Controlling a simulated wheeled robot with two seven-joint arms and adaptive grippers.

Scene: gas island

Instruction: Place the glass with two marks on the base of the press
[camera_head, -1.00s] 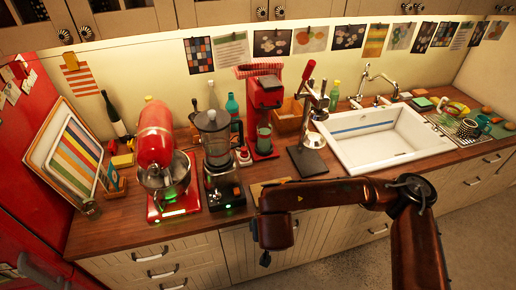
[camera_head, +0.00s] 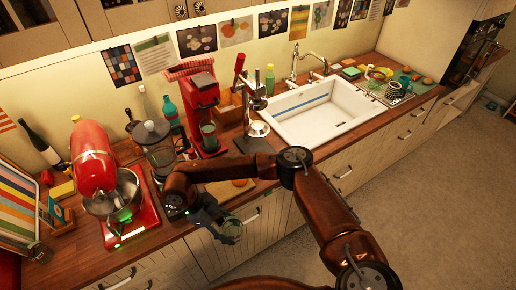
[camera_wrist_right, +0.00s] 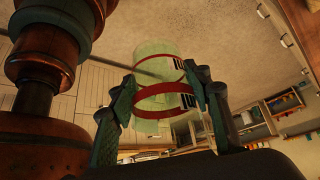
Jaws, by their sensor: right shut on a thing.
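The glass with two marks is greenish and see-through, with two red bands. It shows in the right wrist view (camera_wrist_right: 162,100) and, small, in the head view (camera_head: 231,231). My right gripper (camera_head: 218,222) is shut on it, with one finger on each side, and holds it in the air in front of the counter's front edge. The press (camera_head: 257,101) stands on the counter left of the sink, with a red handle and a dark base (camera_head: 250,146). The left gripper is not in view.
A red machine (camera_head: 203,98) with a glass (camera_head: 209,133) in it stands left of the press. A blender (camera_head: 158,146) and a red mixer (camera_head: 94,158) stand farther left. A wooden board (camera_head: 226,192) lies in front of the press. The white sink (camera_head: 318,113) is on the right.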

